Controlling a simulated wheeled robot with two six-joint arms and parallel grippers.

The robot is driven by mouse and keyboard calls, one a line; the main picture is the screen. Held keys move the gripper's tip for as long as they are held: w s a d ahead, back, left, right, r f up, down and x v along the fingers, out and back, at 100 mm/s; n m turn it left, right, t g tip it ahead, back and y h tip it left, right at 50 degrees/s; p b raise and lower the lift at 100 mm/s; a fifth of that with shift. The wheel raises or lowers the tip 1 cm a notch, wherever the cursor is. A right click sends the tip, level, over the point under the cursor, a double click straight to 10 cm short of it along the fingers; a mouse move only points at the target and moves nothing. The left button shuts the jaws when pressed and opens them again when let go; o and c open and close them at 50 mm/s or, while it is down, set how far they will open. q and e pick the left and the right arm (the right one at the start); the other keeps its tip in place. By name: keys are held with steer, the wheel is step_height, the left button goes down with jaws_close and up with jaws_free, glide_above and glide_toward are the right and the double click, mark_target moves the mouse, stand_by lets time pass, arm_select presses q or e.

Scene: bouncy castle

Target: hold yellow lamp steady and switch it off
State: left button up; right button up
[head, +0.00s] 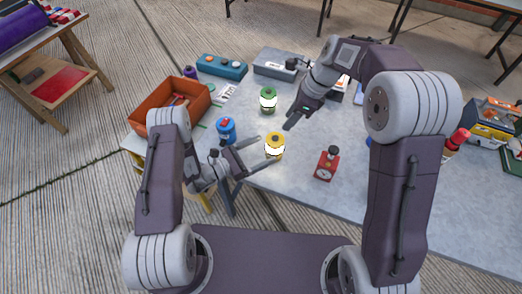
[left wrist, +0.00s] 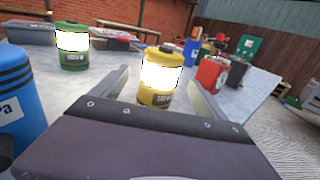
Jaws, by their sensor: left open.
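The yellow lamp (head: 275,147) stands upright on the grey table near its front edge, its middle band glowing white. It also shows in the left wrist view (left wrist: 160,76), with a dark knob on top. My left gripper (head: 268,150) is open and points at the lamp from the left. In the left wrist view its fingers reach toward either side of the lamp, with a gap on both sides. My right gripper (head: 292,122) hangs above the table, behind and right of the lamp, apart from it. Its finger gap is not clear.
A lit green lamp (head: 268,100) stands behind. A blue canister (head: 226,131) with a red top is close beside my left gripper. A red box with a dial (head: 325,168) stands right of the yellow lamp. An orange bin (head: 168,103), teal box (head: 222,66) and grey box (head: 279,65) are farther off.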

mark_target(283, 141)
arm_select(q)
steer(key=x, duration=0.9)
steer(key=c, duration=1.7)
jaws_close()
arm_select(e)
jaws_close()
